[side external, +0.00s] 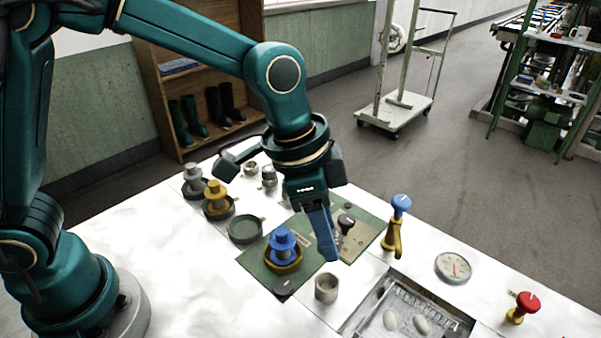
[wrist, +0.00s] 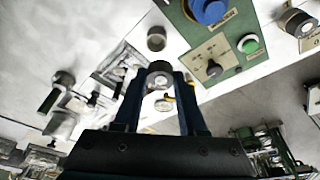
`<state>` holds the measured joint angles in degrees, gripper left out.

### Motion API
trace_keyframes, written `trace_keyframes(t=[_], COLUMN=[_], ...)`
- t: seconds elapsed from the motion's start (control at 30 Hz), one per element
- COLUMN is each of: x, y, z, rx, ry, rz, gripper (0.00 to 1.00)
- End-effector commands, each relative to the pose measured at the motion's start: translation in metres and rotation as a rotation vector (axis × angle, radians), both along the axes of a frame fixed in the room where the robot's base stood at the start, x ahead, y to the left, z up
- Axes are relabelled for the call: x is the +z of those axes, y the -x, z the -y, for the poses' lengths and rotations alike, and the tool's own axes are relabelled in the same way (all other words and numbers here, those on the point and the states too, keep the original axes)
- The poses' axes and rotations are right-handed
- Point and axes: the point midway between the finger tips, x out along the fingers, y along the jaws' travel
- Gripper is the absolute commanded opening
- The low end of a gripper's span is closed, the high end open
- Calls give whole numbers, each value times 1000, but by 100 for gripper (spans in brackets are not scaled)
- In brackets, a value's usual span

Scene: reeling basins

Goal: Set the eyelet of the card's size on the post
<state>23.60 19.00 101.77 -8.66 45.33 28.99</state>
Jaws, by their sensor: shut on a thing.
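My gripper (wrist: 160,84) points down and is shut on a small dark grey ring-like piece, seemingly an eyelet (wrist: 160,67), between its fingertips in the wrist view. I cannot tell which part is the post, nor read a size card.
The green panel (side external: 262,264) bears a blue spool-like stack (side external: 283,243) and a dark knob (side external: 346,222). A blue-handled yellow valve (side external: 393,237), a gauge (side external: 453,267) and a red knob (side external: 526,302) stand right. A sunken basin (side external: 457,326) holds white cocoons.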

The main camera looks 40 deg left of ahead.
Motion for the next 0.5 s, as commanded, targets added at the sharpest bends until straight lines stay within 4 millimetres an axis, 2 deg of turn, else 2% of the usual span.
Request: trace_keyframes(t=[0.17, 0.5], x=[-3, -28], y=[5, 5], z=[8, 7], rx=[-29, -27], ry=[1, -1], rz=[1, -2], gripper=[0, 0])
